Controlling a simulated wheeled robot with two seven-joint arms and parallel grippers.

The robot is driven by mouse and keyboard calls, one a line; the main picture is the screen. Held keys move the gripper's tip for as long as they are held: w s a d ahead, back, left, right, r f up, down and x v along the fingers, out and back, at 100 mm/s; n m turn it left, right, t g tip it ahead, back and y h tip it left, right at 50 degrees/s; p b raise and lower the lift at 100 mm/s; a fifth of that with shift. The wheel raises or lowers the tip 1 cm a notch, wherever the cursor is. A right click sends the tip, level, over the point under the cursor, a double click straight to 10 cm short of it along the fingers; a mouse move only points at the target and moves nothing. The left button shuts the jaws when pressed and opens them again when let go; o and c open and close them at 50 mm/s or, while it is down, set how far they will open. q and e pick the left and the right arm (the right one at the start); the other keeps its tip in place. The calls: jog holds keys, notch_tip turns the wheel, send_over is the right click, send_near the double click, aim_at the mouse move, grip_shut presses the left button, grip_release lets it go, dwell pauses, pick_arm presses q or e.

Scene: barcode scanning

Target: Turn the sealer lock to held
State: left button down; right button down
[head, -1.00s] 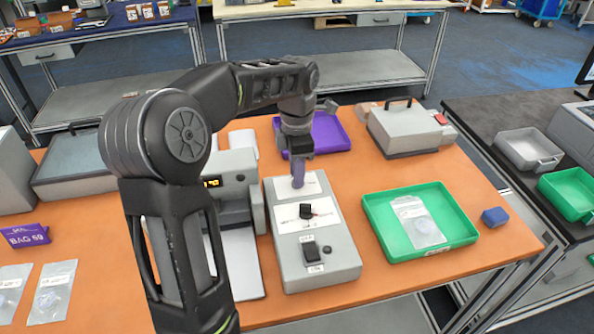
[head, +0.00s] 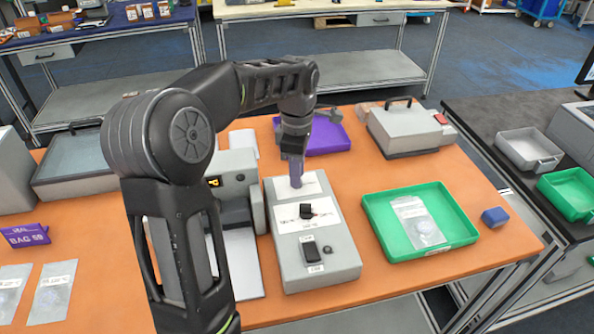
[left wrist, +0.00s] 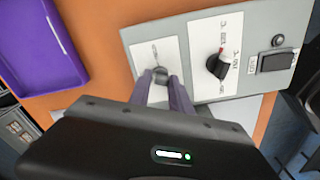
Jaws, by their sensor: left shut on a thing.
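A grey control box (head: 337,262) stands on the orange table. Its far end has a white plate with a small dark knob (left wrist: 160,74), plain in the left wrist view. My left gripper (head: 295,181) points down at this plate, its purple-grey fingers (left wrist: 164,88) shut on the small knob from both sides. The knob is mostly hidden in the head view. A bigger black knob (head: 307,211) with a red mark sits on the middle plate and also shows in the left wrist view (left wrist: 217,66). My right gripper is out of view.
The box's near end has a black switch (head: 311,251) and a round button (head: 327,250). A green tray (head: 462,229) with a clear bag is to the right, a purple tray (head: 332,138) behind. A grey machine (head: 237,172) stands close on the left.

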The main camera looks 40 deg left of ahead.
pick_arm(q)
jog(key=m, duration=1.3)
jog(key=shift+p, duration=0.35)
jog(key=c, duration=1.2)
grip_release()
notch_tip(320, 180, up, 8)
jog(key=shift+f, duration=0.1)
